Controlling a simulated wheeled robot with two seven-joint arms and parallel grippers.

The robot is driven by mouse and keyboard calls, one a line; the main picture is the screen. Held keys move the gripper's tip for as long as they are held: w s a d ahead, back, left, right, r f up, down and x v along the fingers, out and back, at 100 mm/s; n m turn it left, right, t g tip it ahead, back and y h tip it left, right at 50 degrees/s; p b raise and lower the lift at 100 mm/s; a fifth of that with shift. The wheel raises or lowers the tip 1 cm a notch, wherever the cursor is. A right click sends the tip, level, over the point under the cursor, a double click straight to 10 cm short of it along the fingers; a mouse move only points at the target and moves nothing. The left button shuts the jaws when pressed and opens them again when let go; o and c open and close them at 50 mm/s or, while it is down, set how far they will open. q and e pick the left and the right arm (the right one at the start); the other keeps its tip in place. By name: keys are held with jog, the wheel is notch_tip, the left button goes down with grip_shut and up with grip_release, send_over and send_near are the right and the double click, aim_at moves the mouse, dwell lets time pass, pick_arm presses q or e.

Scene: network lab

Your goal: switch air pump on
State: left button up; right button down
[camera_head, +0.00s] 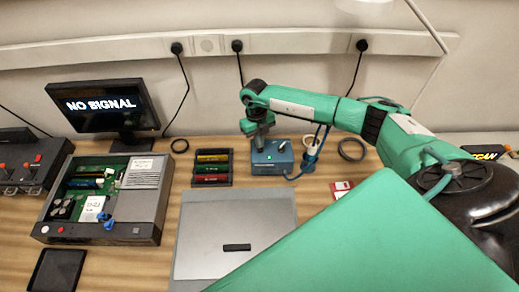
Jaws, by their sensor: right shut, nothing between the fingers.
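The air pump looks to be the small blue box (271,168) at the back of the table, with a tube at its right side. A small green light shows on its front, and a small pale part that may be a switch stands on its top right. My right arm reaches in from the right. Its gripper (259,146) points down at the box's top left, shut and empty. I cannot tell whether the fingertips touch the box; they cover part of its top. My left gripper is not in view.
A rack of coloured modules (212,181) stands left of the box. Beyond it are an open computer case (149,228) and a monitor (101,106) reading "NO SIGNAL". A grey panel (202,265) lies in front.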

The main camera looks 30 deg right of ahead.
notch_tip(320, 180, up, 7)
jog(key=p, duration=0.4)
dwell(0.4)
dwell(0.5)
